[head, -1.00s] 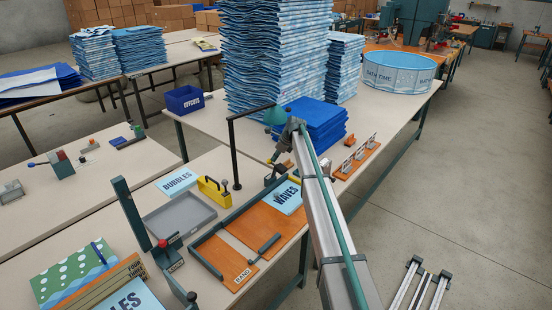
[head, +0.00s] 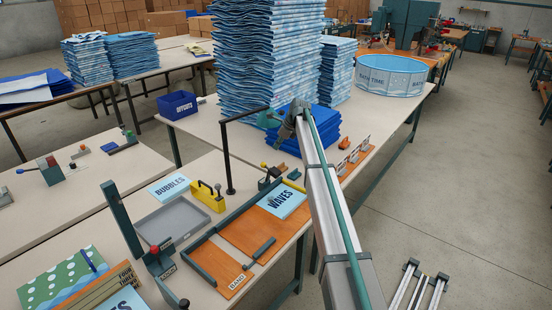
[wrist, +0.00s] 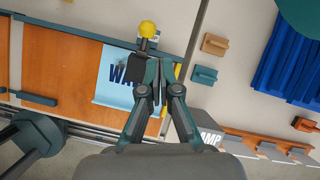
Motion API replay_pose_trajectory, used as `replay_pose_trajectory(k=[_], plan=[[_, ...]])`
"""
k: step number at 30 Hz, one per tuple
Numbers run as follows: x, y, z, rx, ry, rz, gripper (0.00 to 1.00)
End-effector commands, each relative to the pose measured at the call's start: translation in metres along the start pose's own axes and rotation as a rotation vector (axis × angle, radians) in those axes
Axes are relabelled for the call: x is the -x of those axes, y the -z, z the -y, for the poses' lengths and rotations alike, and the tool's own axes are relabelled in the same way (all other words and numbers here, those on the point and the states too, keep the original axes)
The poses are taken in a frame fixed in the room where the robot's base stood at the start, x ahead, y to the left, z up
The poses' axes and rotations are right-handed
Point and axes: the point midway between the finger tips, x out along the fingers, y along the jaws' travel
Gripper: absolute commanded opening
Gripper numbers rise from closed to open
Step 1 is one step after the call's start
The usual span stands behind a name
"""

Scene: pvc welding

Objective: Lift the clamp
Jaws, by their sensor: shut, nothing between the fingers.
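The clamp, a dark block with a yellow ball knob (wrist: 147,29), stands at the back edge of the orange board beside the WAVES sheet (wrist: 120,75). In the head view its knob (head: 264,165) shows left of my arm. My gripper (wrist: 157,66) points at the table with its fingers closed together and empty. In the wrist view its tips are just right of the clamp's dark body (wrist: 140,66); I cannot tell whether they touch. In the head view my arm largely hides the gripper.
A yellow toolbox-like piece (head: 207,195) and grey tray (head: 172,219) lie left of the orange board (head: 250,233). A black post (head: 229,155) rises behind. Blue folded sheets (head: 312,130) and a labelled orange rack (head: 352,160) are beyond my arm.

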Motion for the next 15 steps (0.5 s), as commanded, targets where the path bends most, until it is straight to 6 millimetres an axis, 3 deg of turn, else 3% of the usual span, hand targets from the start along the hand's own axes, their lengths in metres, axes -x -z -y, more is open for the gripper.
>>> replay_pose_trajectory(k=[6, 15], plan=[[0.017, -0.009, 0.003, 0.0, 0.0, 0.0, 0.0], [0.019, -0.01, 0.003, 0.0, -0.001, -0.001, 0.0]])
